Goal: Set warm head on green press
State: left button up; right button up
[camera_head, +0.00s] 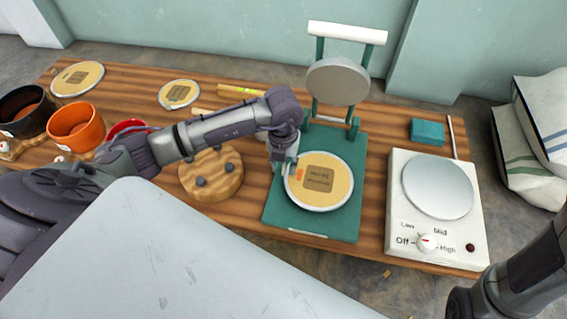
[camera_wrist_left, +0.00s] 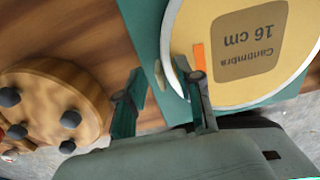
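A round cream drum head (camera_head: 326,182) with a pale rim, a brown label and an orange strip lies flat on the green press base (camera_head: 345,226). The green press frame, with a grey round plate (camera_head: 338,81) and white handle (camera_head: 347,32), stands raised behind it. My left gripper (camera_head: 282,162) is at the head's left edge. In the left wrist view, its fingers (camera_wrist_left: 162,98) are apart; one overlaps the head (camera_wrist_left: 268,50) near the orange strip, the other is off to the left. I cannot tell whether it touches. My right gripper is out of view; only arm shows lower right.
A wooden block with dark knobs (camera_head: 211,173) is left. Two other heads (camera_head: 78,79) (camera_head: 179,94), an orange pot (camera_head: 76,126) and a dark pot (camera_head: 24,110) are farther left.

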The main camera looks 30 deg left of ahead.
pick_arm(q)
jog(key=shift+r, duration=0.2)
notch_tip(320, 180, up, 12)
jog(key=shift+f, duration=0.15)
dwell(0.6)
